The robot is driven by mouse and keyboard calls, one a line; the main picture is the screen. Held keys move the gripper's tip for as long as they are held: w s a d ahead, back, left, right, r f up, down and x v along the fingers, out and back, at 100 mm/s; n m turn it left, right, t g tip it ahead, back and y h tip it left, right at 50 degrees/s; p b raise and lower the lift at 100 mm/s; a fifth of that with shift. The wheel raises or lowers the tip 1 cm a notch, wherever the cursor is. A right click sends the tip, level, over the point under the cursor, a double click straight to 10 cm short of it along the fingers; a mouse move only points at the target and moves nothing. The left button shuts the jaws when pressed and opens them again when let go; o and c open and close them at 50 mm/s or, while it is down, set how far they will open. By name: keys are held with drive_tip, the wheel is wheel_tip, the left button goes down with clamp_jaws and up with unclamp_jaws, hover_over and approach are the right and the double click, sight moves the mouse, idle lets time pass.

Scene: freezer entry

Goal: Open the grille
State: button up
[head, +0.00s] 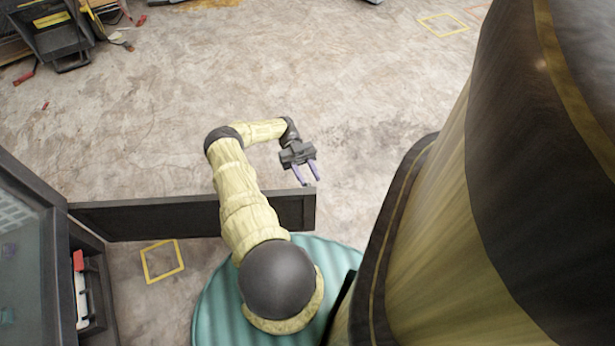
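A dark panel, which looks like the grille (150,217), stands out from the dark cabinet at the left, roughly at a right angle to its front.
The cabinet (52,235) has an opening with a red and white item (80,290) inside. A yellow floor square (162,261) lies near it. A black bin or rack (60,35) with scattered tools stands far left. The concrete floor beyond the panel is mostly clear.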

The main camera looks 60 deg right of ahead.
drive_tip(key=shift+r, duration=0.5)
drive_tip(key=shift+c, duration=0.4)
